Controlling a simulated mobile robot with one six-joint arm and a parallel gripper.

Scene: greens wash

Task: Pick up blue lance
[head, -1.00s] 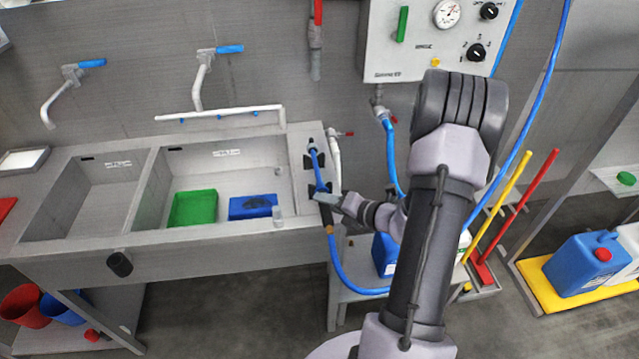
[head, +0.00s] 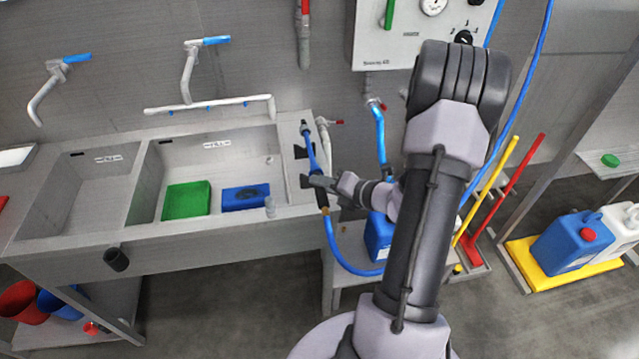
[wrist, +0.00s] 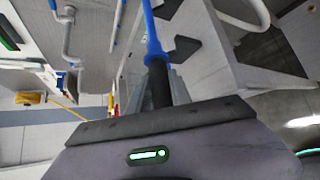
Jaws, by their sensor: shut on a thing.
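The blue lance (head: 310,152) lies along the right end of the sink unit, with its blue hose running down from its lower end. My gripper (head: 318,183) is at the lance's dark lower grip, and its jaws are shut on it. In the wrist view the blue lance (wrist: 151,35) runs up and away from the dark grip (wrist: 160,85), which sits between the jaws. The fingertips are partly hidden behind the grip and the gripper body. A dark holder bracket (wrist: 184,46) is beside the lance; I cannot tell whether they touch.
The sink (head: 150,235) holds a green crate (head: 186,201) and a blue crate (head: 245,198). The blue hose (head: 335,253) loops below the sink's right end. A yellow pole (head: 490,190) and a red pole (head: 512,185) stand right of my arm. Open floor lies in front.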

